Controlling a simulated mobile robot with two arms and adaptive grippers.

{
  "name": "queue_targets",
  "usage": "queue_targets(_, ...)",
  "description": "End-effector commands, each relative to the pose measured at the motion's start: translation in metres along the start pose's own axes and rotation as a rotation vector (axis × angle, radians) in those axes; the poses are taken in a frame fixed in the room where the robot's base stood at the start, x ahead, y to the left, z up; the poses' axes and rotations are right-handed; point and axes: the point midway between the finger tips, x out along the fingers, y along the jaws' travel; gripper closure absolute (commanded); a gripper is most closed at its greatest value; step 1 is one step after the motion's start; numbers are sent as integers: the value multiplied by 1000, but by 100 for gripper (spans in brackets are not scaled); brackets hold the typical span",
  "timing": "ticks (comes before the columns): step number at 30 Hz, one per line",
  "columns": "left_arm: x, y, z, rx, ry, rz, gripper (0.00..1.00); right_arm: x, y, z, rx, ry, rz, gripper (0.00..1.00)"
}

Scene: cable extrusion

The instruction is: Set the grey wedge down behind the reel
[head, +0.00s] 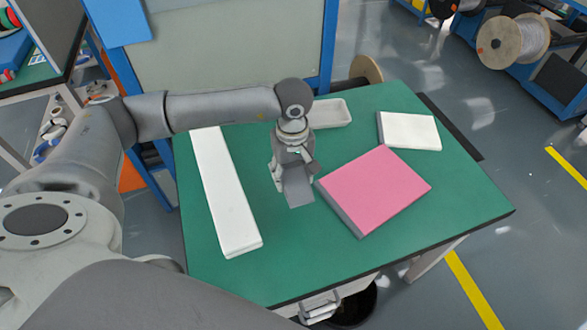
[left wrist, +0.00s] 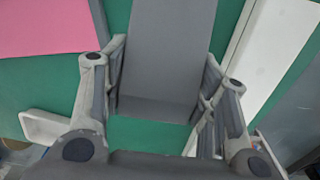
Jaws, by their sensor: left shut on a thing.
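My left gripper (head: 292,178) is shut on the grey wedge (head: 299,190), a plain grey block hanging below the fingers over the green table. In the left wrist view, the wedge (left wrist: 172,45) fills the space between the two fingers of the left gripper (left wrist: 163,82). Its far end runs out of the picture. A light wooden reel (head: 366,69) shows partly behind the table's far edge. Another reel (head: 520,40), wound with pale cable, is at the upper right. A grey jointed part at the bottom edge looks like my right gripper (head: 319,306); its fingers are unclear.
The green table (head: 300,240) carries a long white box (head: 225,190) on the left, a pink box (head: 376,188) on the right, a small white box (head: 409,130) and a white tray (head: 329,113) at the back. The front middle is bare.

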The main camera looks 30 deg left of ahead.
Motion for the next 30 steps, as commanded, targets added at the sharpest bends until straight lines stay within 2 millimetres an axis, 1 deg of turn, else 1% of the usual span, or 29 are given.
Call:
queue_targets(1, -2, -2, 7, 3, 1, 4, 81, 4, 0, 0, 0, 0, 0, 25)
queue_targets(6, -12, -10, 28, 4, 0, 4, 81, 10, 0, 1, 0, 0, 0, 25)
queue_targets(12, -22, -17, 46, 2, 0, 3, 81, 15, 0, 1, 0, 0, 0, 25)
queue_targets(18, -26, -21, 55, -1, 0, 2, 81, 17, 0, 2, 0, 0, 0, 25)
queue_targets(24, -28, -22, 57, 9, 0, 3, 81, 17, 0, 1, 0, 0, 0, 25)
queue_targets(26, -30, -22, 58, 36, 1, 4, 81, 17, 0, 2, 0, 0, 0, 25)
queue_targets(30, -40, -22, 63, 182, 0, 6, 81, 17, 0, 2, 0, 0, 0, 25)
